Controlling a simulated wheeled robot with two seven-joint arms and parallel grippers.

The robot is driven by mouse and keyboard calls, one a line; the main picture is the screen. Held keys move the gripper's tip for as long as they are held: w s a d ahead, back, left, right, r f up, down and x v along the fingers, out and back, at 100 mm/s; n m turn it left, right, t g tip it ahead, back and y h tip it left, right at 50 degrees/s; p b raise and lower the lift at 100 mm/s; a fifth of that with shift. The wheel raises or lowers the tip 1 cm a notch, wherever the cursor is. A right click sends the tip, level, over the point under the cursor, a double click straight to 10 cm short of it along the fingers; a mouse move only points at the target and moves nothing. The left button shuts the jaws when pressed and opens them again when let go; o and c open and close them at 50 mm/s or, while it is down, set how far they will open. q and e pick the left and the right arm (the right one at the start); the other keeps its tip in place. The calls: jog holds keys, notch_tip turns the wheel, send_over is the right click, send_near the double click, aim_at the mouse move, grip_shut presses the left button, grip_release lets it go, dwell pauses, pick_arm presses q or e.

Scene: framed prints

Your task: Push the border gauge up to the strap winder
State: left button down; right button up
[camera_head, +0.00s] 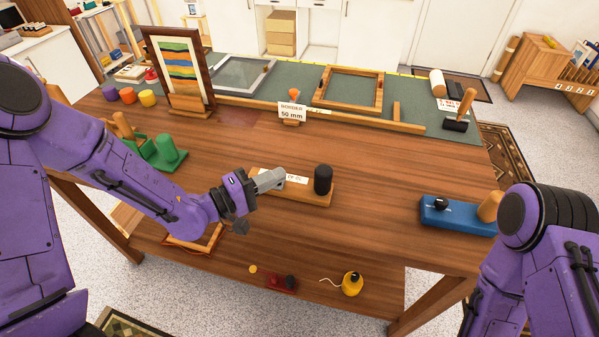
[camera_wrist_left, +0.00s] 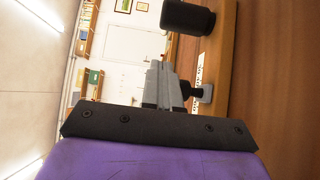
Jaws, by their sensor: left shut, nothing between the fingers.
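The border gauge appears to be the flat wooden block (camera_head: 318,198) with a white scale strip and an upright black cylinder (camera_head: 323,179) at its right end. It lies mid-table. The black cylinder also shows in the left wrist view (camera_wrist_left: 188,17). The strap winder appears to be the blue block (camera_head: 455,217) with a black knob and a wooden cylinder, well to the right of the gauge. My left gripper (camera_head: 274,179) is shut and empty at the gauge's left end, partly covering it; I cannot tell if they touch. My right gripper is out of view.
Bare table (camera_head: 380,185) lies between the gauge and the blue block. A green holder (camera_head: 160,153) stands at the left. A "border 50 mm" sign (camera_head: 292,111), a wooden rail and frames sit behind. A yellow bottle (camera_head: 352,284) is on the lower shelf.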

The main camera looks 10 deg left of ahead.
aim_at(316, 168)
pick_arm(q)
jog(key=shift+x, duration=1.25)
jog(key=d+p, duration=0.1)
jog(key=d, duration=0.2)
jog(key=shift+d, duration=0.35)
jog(key=shift+w+d, duration=0.15)
